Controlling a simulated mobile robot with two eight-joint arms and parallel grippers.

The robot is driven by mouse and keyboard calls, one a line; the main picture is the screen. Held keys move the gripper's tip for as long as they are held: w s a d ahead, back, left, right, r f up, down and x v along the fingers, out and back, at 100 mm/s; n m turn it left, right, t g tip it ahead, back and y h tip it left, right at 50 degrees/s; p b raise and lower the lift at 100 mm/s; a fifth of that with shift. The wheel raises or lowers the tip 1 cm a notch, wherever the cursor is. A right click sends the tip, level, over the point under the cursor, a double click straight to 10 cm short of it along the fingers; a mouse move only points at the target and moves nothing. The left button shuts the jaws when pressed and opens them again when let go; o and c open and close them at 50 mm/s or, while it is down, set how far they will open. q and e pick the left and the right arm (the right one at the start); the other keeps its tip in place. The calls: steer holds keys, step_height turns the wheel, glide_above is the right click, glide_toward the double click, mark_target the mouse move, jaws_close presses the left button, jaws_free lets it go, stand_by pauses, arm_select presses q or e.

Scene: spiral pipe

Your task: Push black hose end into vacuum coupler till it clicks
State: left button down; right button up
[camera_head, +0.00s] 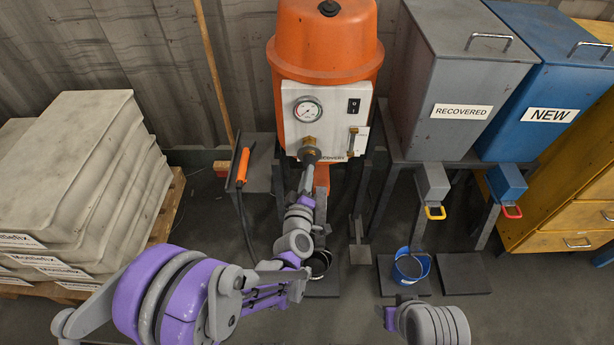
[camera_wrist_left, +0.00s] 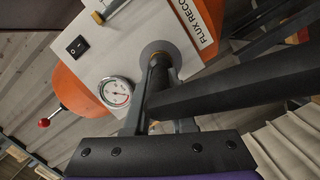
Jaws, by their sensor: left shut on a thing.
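The vacuum coupler sits on the white front panel of the orange machine (camera_head: 328,45), with a brass fitting (camera_head: 310,142) and a grey round collar (camera_head: 309,155). In the left wrist view, the collar (camera_wrist_left: 154,48) faces me. My left gripper (camera_head: 307,178) is just in front of it, shut on the black hose end (camera_wrist_left: 161,74). The hose end points at the collar's middle and appears to meet it; how deep it sits is hidden. A thick dark tube (camera_wrist_left: 240,85) crosses the left wrist view to the right.
A pressure gauge (camera_head: 307,111) and black switch (camera_head: 353,105) flank the coupler. An orange-handled tool (camera_head: 242,166) is on a small stand at left. Stacked grey sacks (camera_head: 80,180) stand farther left. The grey RECOVERED bin (camera_head: 450,80), blue NEW bin (camera_head: 550,75) and blue bucket (camera_head: 411,268) are at right.

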arm_select(q)
steer(key=shift+w, duration=0.15)
steer(key=c, duration=0.7)
jaws_free()
